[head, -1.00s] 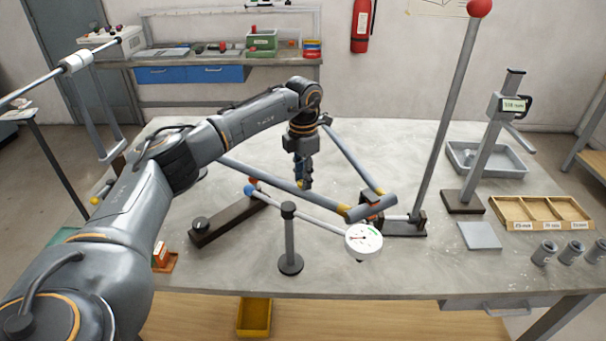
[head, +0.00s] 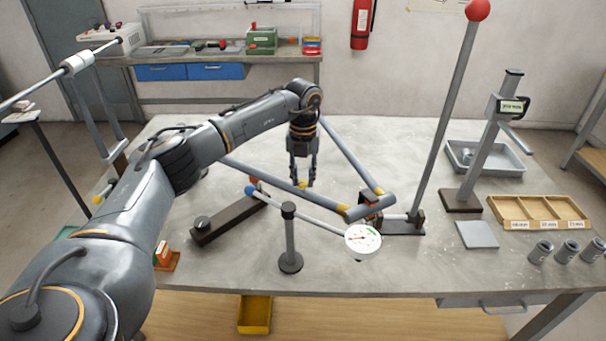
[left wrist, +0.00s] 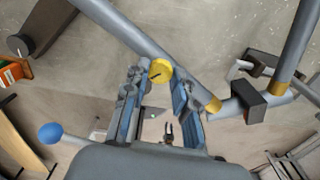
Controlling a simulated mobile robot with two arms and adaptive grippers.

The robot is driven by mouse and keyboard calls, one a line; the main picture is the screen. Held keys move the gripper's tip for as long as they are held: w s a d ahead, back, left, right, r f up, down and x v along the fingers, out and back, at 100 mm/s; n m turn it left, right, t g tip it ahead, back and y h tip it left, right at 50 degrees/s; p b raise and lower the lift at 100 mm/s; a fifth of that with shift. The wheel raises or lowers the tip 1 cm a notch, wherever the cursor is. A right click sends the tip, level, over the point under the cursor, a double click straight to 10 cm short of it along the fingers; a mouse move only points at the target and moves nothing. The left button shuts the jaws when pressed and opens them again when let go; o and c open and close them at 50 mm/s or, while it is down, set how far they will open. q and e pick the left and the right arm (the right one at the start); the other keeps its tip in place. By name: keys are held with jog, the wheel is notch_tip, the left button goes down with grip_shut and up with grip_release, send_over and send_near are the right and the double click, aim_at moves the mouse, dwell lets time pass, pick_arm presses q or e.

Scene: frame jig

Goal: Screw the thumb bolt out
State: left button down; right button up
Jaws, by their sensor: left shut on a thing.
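The thumb bolt has a yellow round head (left wrist: 161,70), which sits on a grey tube of the frame (left wrist: 128,32). In the head view the bolt (head: 303,185) shows as a small yellow spot on the tube (head: 265,175). My left gripper (head: 303,180) points down over the tube, with one finger on each side of the bolt head. In the left wrist view its blue-grey fingers (left wrist: 160,78) close on the yellow head. The bolt's shank is hidden. My right gripper is in neither view.
A dial gauge (head: 363,240) and a post (head: 289,240) stand in front of the frame. A tall lever with a red ball (head: 480,8) rises to the right. A wooden tray (head: 540,208) and several small cans lie at the right.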

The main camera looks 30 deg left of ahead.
aim_at(303, 182)
pick_arm(q)
jog(key=n+p, duration=0.1)
jog(key=n, duration=0.4)
jog(key=shift+f+n, duration=0.1)
jog(key=shift+n, duration=0.2)
dwell(0.4)
jog(key=c, duration=1.1)
grip_release()
jog(key=shift+o, duration=0.2)
notch_tip(303, 182, up, 12)
